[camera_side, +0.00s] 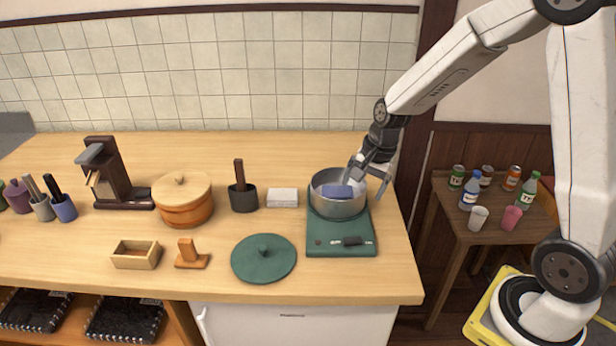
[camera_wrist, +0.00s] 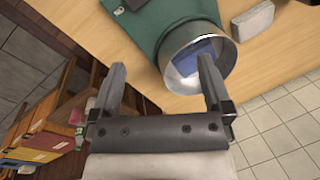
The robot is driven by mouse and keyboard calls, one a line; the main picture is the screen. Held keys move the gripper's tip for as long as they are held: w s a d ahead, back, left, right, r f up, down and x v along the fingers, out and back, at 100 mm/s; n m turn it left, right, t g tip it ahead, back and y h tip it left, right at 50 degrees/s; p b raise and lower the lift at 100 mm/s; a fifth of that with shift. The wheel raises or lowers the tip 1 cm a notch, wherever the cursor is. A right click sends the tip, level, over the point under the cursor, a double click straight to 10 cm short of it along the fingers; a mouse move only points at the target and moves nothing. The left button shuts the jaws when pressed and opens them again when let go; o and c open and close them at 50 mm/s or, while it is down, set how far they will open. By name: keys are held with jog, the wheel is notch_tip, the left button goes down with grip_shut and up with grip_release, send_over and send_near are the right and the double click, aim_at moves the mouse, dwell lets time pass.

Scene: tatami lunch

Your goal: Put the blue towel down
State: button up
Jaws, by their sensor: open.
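The blue towel (camera_side: 337,191) is a small folded block lying inside a round metal pot, tilted against its inside. It also shows in the wrist view (camera_wrist: 207,50), partly hidden by the pot wall and a finger. The metal pot (camera_side: 336,208) stands on a green scale-like base (camera_side: 322,240) at the counter's right end. My gripper (camera_side: 372,180) is open, over the pot's right rim. In the wrist view my gripper (camera_wrist: 162,75) has its fingers wide apart, one over the pot's opening and one outside it, with nothing between them. The towel is apart from the jaws.
A white block (camera_side: 283,197) and a dark mortar (camera_side: 243,199) stand left of the pot. A green lid (camera_side: 264,259) lies front left. An orange lidded pot (camera_side: 184,207) is further left. A side table (camera_side: 474,235) with bottles and cups stands right, beyond the counter edge.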

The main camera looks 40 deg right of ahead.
jog(key=s+a+n+h, duration=0.1)
jog(key=s+a+n, duration=0.5)
jog(key=s+n, duration=0.4)
jog(key=shift+s+a+f+n+t, duration=0.15)
jog(key=shift+s+n+t, duration=0.2)
jog(key=shift+n, duration=1.45)
